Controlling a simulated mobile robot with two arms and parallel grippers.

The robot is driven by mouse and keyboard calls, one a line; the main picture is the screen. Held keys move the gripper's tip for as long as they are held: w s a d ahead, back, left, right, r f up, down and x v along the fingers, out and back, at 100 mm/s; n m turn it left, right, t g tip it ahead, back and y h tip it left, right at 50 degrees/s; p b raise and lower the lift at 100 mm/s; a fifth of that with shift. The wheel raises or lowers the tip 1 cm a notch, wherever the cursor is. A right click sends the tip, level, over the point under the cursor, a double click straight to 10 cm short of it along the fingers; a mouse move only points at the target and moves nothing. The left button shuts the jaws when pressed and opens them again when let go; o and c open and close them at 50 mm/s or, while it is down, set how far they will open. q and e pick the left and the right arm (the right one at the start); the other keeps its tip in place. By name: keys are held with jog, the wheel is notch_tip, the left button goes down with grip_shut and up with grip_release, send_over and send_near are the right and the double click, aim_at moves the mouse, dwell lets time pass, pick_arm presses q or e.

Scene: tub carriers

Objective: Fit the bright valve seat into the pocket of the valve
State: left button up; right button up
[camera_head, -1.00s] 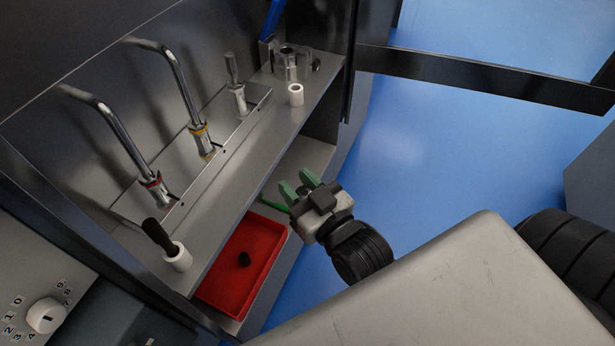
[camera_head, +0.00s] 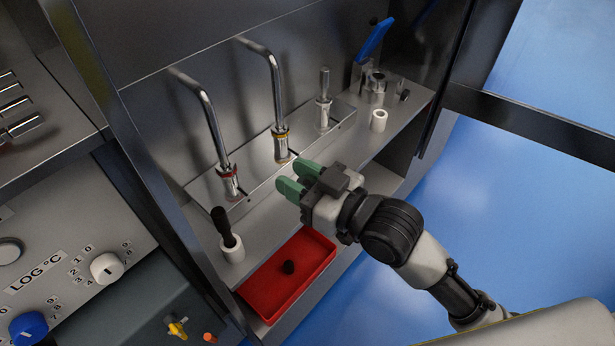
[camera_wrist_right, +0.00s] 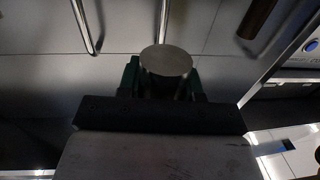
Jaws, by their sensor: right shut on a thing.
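My right gripper (camera_head: 300,181) has green fingers and is raised in front of the shelf, near the yellow-ringed pipe. In the right wrist view its fingers (camera_wrist_right: 166,82) are shut on a round, pale metal piece (camera_wrist_right: 166,60), which looks like the bright valve seat. In the head view the fingers mostly hide this piece. The valve seems to be the metal body (camera_head: 375,88) beside the blue lever (camera_head: 374,40) at the far end of the shelf. Its pocket is too small to make out. My left gripper is not in view.
A metal plate with a red-ringed pipe (camera_head: 228,182), a yellow-ringed pipe (camera_head: 281,146) and a short post (camera_head: 324,100) stands along the shelf. White rings (camera_head: 378,121) and (camera_head: 232,249) stand at either end, the near one holding a dark-handled tool. A red tray (camera_head: 262,305) sits below.

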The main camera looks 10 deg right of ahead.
jog(key=w+a+f+n+g+y, duration=0.3)
jog(key=f+n+g, duration=0.1)
jog(key=shift+w+g, duration=0.3)
jog(key=shift+g, duration=0.1)
jog(key=shift+s+a+n+g+y, duration=0.2)
jog(key=shift+n+g+y, duration=0.2)
jog(key=shift+g+y, duration=0.15)
jog(key=shift+s+d+f+n+g+y, duration=0.1)
jog(key=shift+d+n+g+y, duration=0.1)
jog(key=shift+d+n+g, duration=0.6)
jog(key=shift+s+d+n+g+y, duration=0.15)
jog(key=shift+d+n+g+y, duration=0.2)
jog(key=shift+g, duration=0.8)
jog(key=shift+s+d+f+n+g+y, duration=0.1)
jog(key=shift+d+n+g, duration=0.45)
jog(key=shift+g, duration=0.45)
